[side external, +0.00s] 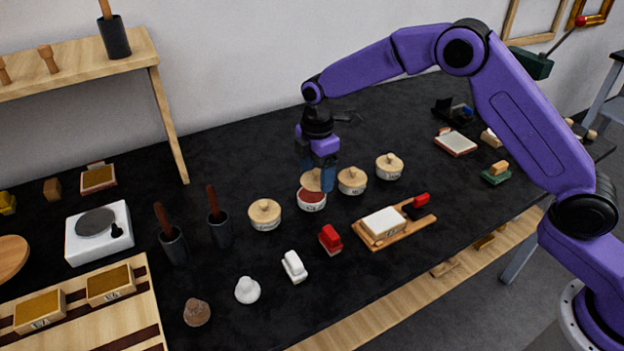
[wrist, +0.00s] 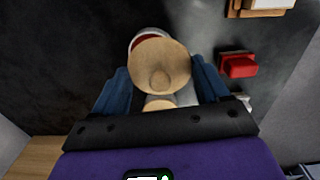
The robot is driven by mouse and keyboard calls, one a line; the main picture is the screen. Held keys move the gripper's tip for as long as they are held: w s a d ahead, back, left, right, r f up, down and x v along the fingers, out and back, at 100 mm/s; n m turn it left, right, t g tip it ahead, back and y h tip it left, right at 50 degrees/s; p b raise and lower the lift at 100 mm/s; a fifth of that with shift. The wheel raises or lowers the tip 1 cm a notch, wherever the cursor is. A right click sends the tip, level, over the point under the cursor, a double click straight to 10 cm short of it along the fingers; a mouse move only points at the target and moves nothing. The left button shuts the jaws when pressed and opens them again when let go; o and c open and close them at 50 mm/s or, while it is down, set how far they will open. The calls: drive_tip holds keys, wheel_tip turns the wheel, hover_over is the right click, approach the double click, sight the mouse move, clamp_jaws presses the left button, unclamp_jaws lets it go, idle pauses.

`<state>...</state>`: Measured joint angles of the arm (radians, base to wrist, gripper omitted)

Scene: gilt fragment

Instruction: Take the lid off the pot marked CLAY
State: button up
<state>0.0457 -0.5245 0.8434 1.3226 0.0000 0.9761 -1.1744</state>
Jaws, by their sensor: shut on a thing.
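A round wooden lid with a knob (side external: 311,178) is held between the blue fingers of my gripper (side external: 315,182). It sits tilted or raised off a small white pot (side external: 312,206), whose red contents show below it. The pot's lettering is too small to read surely. In the wrist view, the lid (wrist: 160,62) lies between the fingers of my gripper (wrist: 160,85), and part of the pot's pale rim and red inside (wrist: 147,38) shows beyond it. Whether lid and pot still touch is hard to tell.
Lidded pots stand close by, one at the left (side external: 265,216) and two at the right (side external: 352,182) (side external: 389,167). A red block (side external: 330,240), a white block (side external: 294,267) and a wooden board (side external: 372,237) lie in front.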

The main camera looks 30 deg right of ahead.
drive_tip(key=s+d+r, duration=0.5)
drive_tip(key=s+r, duration=0.3)
drive_tip(key=s, duration=0.3)
drive_tip(key=s+d+f, duration=0.1)
drive_tip(key=s+d, duration=0.6)
drive_tip(key=d, duration=0.4)
drive_tip(key=s+d+f, duration=0.1)
drive_tip(key=s+d, duration=0.5)
drive_tip(key=d, duration=0.5)
hover_over(437, 191)
drive_tip(key=shift+n, duration=0.4)
drive_tip(key=f, duration=0.9)
drive_tip(key=shift+s+f, duration=0.2)
drive_tip(key=shift+f, duration=0.05)
drive_tip(key=shift+w+d+f, duration=0.1)
drive_tip(key=shift+w+f, duration=0.1)
drive_tip(key=shift+f, duration=1.65)
drive_tip(key=shift+f, duration=0.1)
